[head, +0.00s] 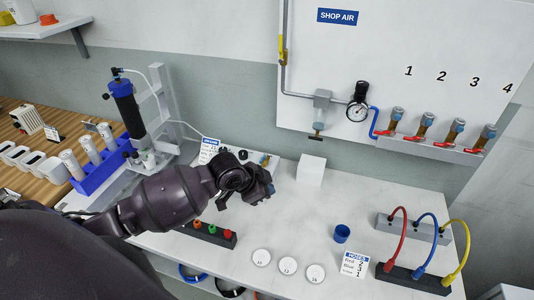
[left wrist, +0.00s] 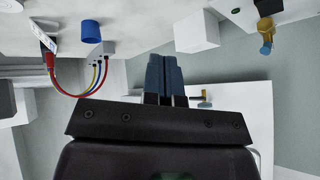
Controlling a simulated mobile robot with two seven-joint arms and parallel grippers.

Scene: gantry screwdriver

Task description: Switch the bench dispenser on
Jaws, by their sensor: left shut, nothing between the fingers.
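A device that looks like the bench dispenser, a dark cylinder with a blue band (head: 128,108) on a grey stand, is at the left of the head view. A clear tube runs from it toward a small blue-headed card (head: 208,150). Beside the card are a black knob (head: 243,155) and a small brass fitting (head: 265,159), partly hidden by my arm. My left gripper (head: 268,190) is above the bench, right of these and apart from the dispenser. In the left wrist view its blue-grey fingers (left wrist: 165,72) are together and empty. My right gripper is out of view.
A white block (head: 311,170) stands right of the gripper. A blue cup (head: 342,233), three white discs (head: 287,266) and a hose rack (head: 412,278) with red, blue and yellow hoses lie nearer. A blue tube rack (head: 100,172) is left. A shop-air panel (head: 440,40) is behind.

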